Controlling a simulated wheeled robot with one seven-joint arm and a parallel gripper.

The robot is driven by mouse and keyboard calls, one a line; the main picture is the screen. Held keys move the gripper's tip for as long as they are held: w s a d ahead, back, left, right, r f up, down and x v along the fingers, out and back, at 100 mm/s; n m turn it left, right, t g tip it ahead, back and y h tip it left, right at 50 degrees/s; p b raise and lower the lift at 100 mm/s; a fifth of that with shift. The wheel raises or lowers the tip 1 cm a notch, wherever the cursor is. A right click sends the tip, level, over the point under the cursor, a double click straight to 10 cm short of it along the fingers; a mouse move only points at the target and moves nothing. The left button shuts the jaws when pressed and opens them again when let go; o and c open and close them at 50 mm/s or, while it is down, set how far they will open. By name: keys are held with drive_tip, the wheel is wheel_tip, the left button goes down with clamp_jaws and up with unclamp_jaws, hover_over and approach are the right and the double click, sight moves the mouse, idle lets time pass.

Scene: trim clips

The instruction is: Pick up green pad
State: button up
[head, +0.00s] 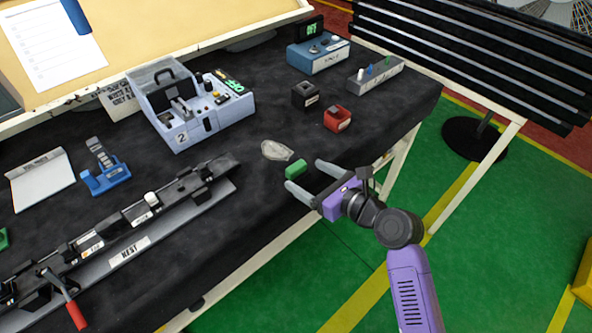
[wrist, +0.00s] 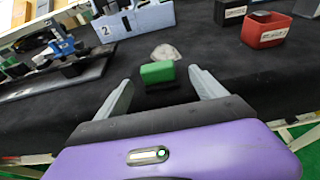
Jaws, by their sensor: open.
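The green pad (head: 295,168) is a small green block lying on the black table top near its front edge. In the wrist view the green pad (wrist: 157,72) sits ahead of my gripper, between the lines of the two fingers. My gripper (head: 306,174) is open, with its two grey fingers reaching over the table edge toward the pad. In the wrist view my gripper (wrist: 160,80) shows its fingers spread, with a gap on each side of the pad. I cannot tell whether the fingertips are level with the pad.
A clear crumpled piece (head: 277,151) lies just beyond the pad. A red bin (head: 338,118) and a black box (head: 305,95) stand farther right. A grey-blue station marked 2 (head: 200,112) is behind. A long rail fixture (head: 140,215) lies left.

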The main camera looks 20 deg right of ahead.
sight(299, 172)
drive_tip(key=x, duration=0.5)
drive_tip(key=shift+a, duration=0.1)
drive_tip(key=shift+c, duration=0.2)
drive_tip(key=c, duration=1.4)
drive_tip(key=shift+r, duration=0.1)
drive_tip(key=shift+c, duration=0.2)
